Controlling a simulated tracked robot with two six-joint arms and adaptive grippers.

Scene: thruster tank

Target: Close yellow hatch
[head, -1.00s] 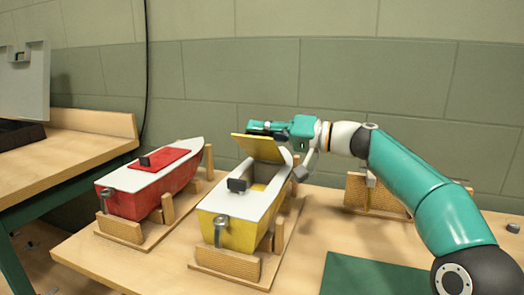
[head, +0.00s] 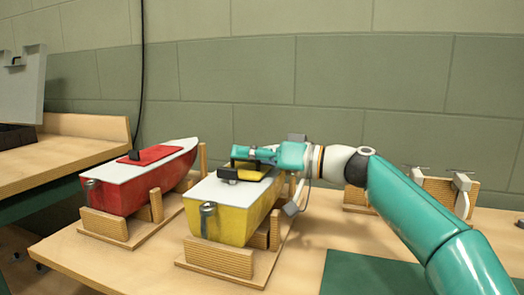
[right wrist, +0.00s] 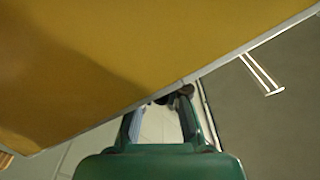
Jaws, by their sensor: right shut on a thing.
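The yellow boat (head: 225,222) sits in a wooden cradle, with a white deck and a yellow hatch (head: 262,171) on top. The hatch lies low, nearly flat over the deck opening; my gripper hides part of it, so I cannot tell whether it is fully down. A black block (head: 228,173) sits at its front edge. My right gripper (head: 243,154) is over the hatch and shut on it. In the right wrist view the fingers (right wrist: 165,105) meet the edge of a large yellow panel (right wrist: 110,60). My left gripper is out of view.
A red boat (head: 130,187) with a red hatch stands in its own cradle to the left. A wooden stand (head: 438,190) is at the back right. A green mat (head: 375,272) lies at the front right. A wall (head: 400,100) runs behind the bench.

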